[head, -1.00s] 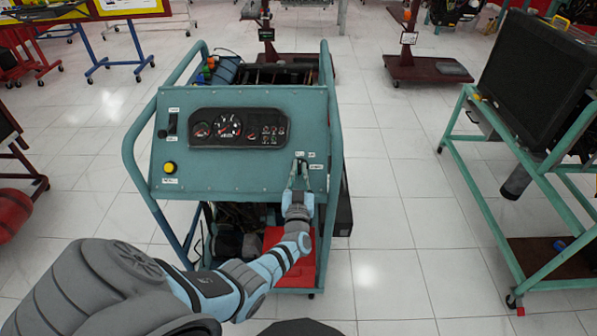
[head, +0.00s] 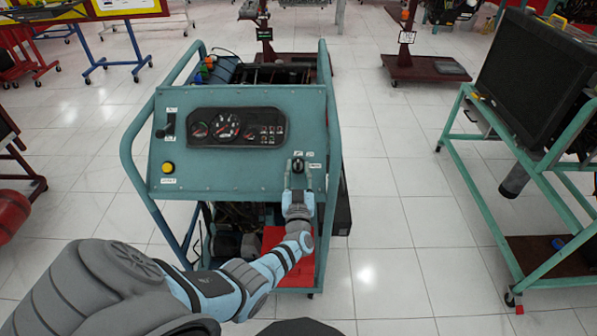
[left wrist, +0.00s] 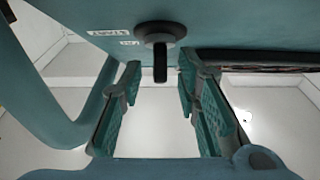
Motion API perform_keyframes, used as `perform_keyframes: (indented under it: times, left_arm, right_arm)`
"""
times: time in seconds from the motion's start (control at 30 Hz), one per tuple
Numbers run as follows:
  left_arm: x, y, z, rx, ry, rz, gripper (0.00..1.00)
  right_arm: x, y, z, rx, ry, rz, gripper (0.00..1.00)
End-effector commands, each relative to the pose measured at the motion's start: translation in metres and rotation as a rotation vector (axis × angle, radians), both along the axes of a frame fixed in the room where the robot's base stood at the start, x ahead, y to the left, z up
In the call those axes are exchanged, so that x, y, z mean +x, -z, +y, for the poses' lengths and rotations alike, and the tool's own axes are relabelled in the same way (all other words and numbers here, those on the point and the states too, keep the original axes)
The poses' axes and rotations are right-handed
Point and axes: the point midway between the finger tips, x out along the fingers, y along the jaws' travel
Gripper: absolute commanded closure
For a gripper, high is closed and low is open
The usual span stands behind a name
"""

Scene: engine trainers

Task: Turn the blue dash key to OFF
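The dash key (head: 298,165) is on the lower right of the teal dash panel (head: 215,178). In the left wrist view the key (left wrist: 160,65) looks black rather than blue and hangs from a dark round switch (left wrist: 160,32). Small white labels sit beside it; one reads START (left wrist: 99,30). My left gripper (head: 298,182) is just in front of and below the key. In the left wrist view my left gripper (left wrist: 158,88) is open, with its fingers apart on either side of the key and a clear gap to each. My right gripper is not in view.
The panel also has a gauge cluster (head: 237,128), a yellow button (head: 168,167) and a black lever (head: 168,127). Teal frame tubes (head: 334,140) flank the panel. A stand with a black screen (head: 530,75) is at the right. Tiled floor between is clear.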

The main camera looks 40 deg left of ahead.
Motion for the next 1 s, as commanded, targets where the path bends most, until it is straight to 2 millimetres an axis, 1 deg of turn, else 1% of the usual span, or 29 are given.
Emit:
perform_keyframes:
  times: [0.07, 0.17, 0.4, 0.5, 0.63, 1.0]
  left_arm:
    - [-0.003, 0.002, -0.003, 0.000, 0.001, 0.001, 0.70]
    - [-0.015, 0.004, -0.013, -0.001, 0.002, 0.000, 0.70]
    - [-0.067, 0.016, -0.052, -0.003, 0.000, 0.003, 0.70]
    - [-0.083, 0.019, -0.065, -0.002, 0.000, 0.002, 0.70]
    - [-0.092, 0.020, -0.073, -0.001, 0.000, 0.001, 0.70]
    - [-0.093, 0.020, -0.073, 0.000, 0.000, 0.000, 0.70]
  right_arm:
    - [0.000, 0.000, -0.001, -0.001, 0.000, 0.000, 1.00]
    - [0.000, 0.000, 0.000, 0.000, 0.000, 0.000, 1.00]
    - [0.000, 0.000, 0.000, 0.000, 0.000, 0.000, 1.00]
    - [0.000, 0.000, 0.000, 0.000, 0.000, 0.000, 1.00]
    - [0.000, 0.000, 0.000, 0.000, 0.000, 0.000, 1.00]
    - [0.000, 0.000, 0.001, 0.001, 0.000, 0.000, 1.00]
